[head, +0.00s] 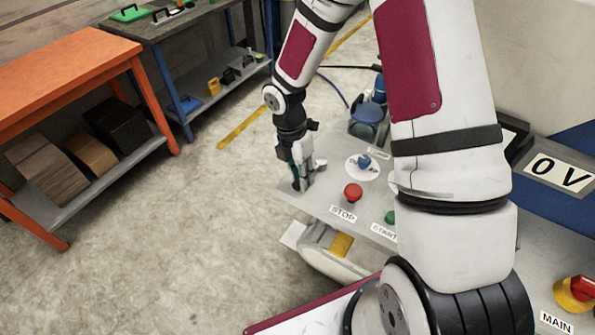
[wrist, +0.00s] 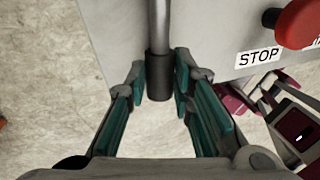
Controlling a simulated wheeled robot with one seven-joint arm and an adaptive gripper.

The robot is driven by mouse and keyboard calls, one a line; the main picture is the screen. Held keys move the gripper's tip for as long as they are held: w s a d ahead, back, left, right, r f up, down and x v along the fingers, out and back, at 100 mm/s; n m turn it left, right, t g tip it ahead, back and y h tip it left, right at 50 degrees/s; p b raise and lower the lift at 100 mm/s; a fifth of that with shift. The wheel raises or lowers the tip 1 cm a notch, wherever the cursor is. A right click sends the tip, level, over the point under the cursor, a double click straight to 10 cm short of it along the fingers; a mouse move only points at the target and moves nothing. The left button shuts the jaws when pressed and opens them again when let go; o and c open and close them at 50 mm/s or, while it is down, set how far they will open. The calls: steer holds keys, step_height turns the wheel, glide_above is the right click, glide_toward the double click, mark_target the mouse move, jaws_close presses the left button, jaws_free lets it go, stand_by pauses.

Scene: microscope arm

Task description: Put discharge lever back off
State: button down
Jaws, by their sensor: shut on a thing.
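The discharge lever (wrist: 159,76) shows in the wrist view as a grey metal rod with a dark grip at its end. It reaches in from the top of the picture over the grey panel's edge. My gripper (wrist: 160,78) has its teal-padded fingers on both sides of the dark grip and is shut on it. In the head view my gripper (head: 300,178) points down at the left end of the grey control panel (head: 318,203), and it hides most of the lever there. The lever's base and any markings for its positions cannot be made out.
The panel carries a red STOP button (head: 352,193), a green START button (head: 390,217) and a blue knob (head: 364,161) on a white dial. A red-and-yellow MAIN switch (head: 577,290) and a 0 V display (head: 560,174) are at right. An orange bench (head: 60,68) stands left; floor between is clear.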

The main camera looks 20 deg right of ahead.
steer(key=shift+s+d+n, duration=0.3)
steer(key=shift+s+n, duration=0.2)
steer(key=shift+n, duration=0.3)
steer(key=c, duration=1.4)
jaws_free()
step_height(320, 180, up, 12)
steer(key=w+a, duration=0.1)
steer(key=shift+w+a, duration=0.15)
steer(key=shift+w, duration=0.25)
